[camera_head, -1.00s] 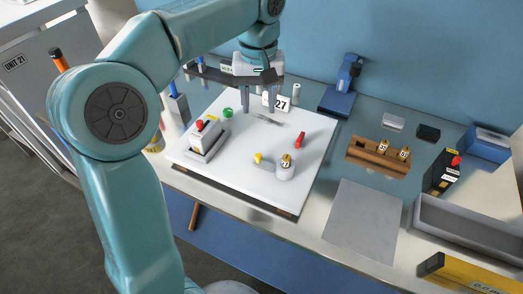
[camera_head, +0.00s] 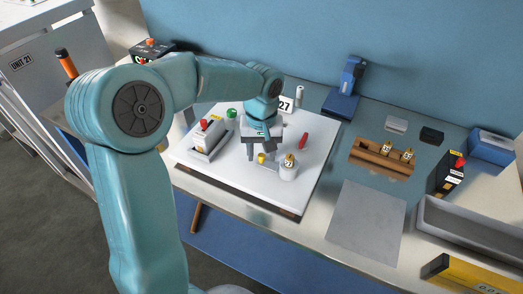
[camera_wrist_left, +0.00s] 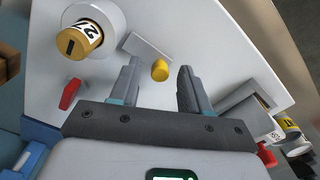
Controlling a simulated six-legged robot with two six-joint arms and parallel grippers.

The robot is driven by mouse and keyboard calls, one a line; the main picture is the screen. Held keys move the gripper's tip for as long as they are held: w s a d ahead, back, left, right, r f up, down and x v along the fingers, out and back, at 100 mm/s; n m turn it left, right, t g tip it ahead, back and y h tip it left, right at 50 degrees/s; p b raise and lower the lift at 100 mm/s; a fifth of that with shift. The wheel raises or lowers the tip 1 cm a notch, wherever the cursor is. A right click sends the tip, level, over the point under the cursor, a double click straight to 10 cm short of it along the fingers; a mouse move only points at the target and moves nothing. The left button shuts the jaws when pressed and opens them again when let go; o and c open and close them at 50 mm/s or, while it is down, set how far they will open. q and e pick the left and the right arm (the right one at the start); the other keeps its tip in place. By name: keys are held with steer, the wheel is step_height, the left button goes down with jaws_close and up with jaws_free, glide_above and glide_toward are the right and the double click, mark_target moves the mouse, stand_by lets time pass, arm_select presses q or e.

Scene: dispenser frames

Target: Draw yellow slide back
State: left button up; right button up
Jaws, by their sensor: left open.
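The yellow slide shows as a small yellow knob (camera_head: 262,158) beside a pale grey bar that runs to a round white dispenser (camera_head: 288,172). A brass-coloured numbered piece (camera_head: 289,160) stands on top of the dispenser. My left gripper (camera_head: 266,157) is open, pointing down over the white board (camera_head: 225,178) at the knob. In the left wrist view the yellow knob (camera_wrist_left: 160,70) lies between the tips of the two spread fingers (camera_wrist_left: 160,72), with gaps on both sides. The grey bar (camera_wrist_left: 147,47) lies just beyond it. My right gripper is not in view.
A red handle (camera_head: 303,140) lies right of the gripper on the board. A grey block with a red knob (camera_head: 208,138) stands to the left. A wooden rack (camera_head: 370,155) with brass pieces, a grey plate (camera_head: 366,222) and a grey tray (camera_head: 465,230) are further right.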

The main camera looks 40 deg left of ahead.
arm_select(q)
steer(key=shift+s+r, duration=0.1)
steer(key=shift+w, duration=0.2)
jaws_close()
steer(key=shift+s+a, duration=0.25)
steer(key=shift+a, duration=0.4)
steer(key=shift+s+a, duration=0.2)
steer(key=shift+a, duration=0.45)
steer(key=shift+c, duration=0.9)
jaws_free()
steer(key=shift+o, duration=0.9)
steer(key=shift+s, duration=0.1)
